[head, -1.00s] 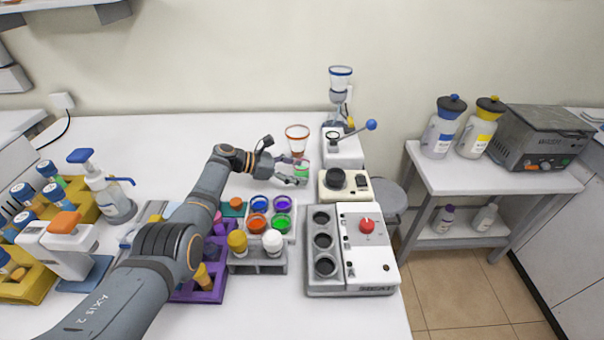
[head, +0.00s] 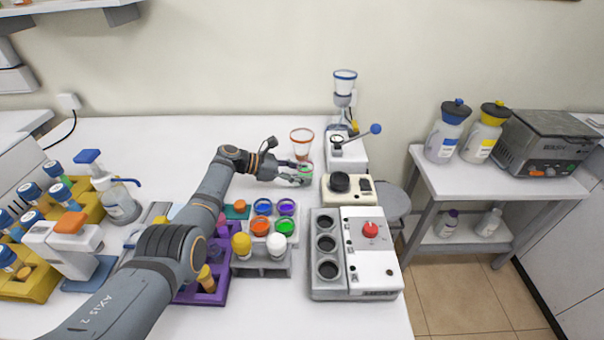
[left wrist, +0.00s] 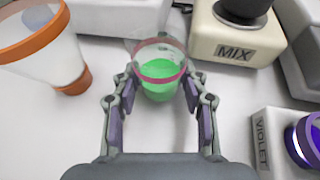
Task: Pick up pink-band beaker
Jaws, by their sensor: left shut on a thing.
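The pink-band beaker (left wrist: 160,72) is a clear beaker with a pink rim band and green liquid inside. It stands upright between the fingers of my left gripper (left wrist: 160,100) in the left wrist view. In the head view the beaker (head: 305,169) is small and partly covered by the fingers. My left gripper (head: 300,176) is shut on it, with one finger on each side. I cannot tell whether its base touches the table. My right gripper does not show in either view.
An orange-rimmed funnel vessel (head: 302,140) stands just behind the beaker. A cream MIX device (head: 346,187) is close on the right. A rack of coloured cups (head: 262,262) stands in front. The table (head: 180,135) behind my arm is clear.

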